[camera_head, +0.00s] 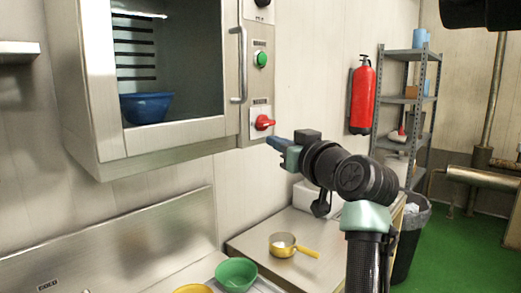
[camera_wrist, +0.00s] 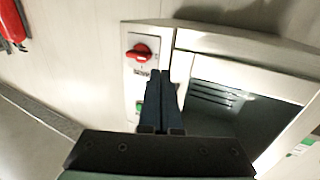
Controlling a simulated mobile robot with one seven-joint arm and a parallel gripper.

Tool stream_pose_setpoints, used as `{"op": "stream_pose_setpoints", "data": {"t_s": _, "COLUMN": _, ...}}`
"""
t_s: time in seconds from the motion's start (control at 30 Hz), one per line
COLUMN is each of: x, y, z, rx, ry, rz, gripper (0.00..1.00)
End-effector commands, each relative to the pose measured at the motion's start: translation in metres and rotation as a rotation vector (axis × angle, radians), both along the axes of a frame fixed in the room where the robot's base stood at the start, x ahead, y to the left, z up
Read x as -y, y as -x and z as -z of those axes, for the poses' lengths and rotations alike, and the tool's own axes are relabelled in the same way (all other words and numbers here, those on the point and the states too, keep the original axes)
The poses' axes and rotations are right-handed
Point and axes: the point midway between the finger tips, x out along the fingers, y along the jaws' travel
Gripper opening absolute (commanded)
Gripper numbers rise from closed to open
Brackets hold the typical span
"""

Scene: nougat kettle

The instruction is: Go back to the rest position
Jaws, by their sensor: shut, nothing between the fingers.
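My gripper (camera_head: 275,142) is in front of the oven's control panel, just below and right of the red knob (camera_head: 264,122). In the wrist view my gripper (camera_wrist: 160,73) shows two dark fingers closed together with nothing between them. The red knob also shows in the wrist view (camera_wrist: 139,53), up and left of the fingertips. It looks apart from them, though the exact gap is hard to tell. A green button (camera_head: 261,60) sits higher on the panel. The oven (camera_head: 150,140) is on the wall with a blue bowl (camera_head: 147,107) inside.
Below are a steel counter (camera_head: 250,243), a yellow-handled pan (camera_head: 285,246) and a green bowl (camera_head: 236,274). A fire extinguisher (camera_head: 362,98) hangs on the wall at right. A shelf rack (camera_head: 408,100) and a bin (camera_head: 408,240) stand beyond my arm. Green floor is open at far right.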

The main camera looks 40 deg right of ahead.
Motion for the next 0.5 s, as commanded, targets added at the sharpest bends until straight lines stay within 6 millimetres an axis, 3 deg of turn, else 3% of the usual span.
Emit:
{"op": "stream_pose_setpoints", "data": {"t_s": 0.2, "x": 0.005, "y": 0.033, "z": 0.003, "rx": -0.001, "ry": -0.001, "rz": 0.001, "gripper": 0.0}}
{"op": "stream_pose_setpoints", "data": {"t_s": 0.5, "x": 0.005, "y": 0.043, "z": 0.001, "rx": -0.003, "ry": -0.002, "rz": 0.0, "gripper": 0.0}}
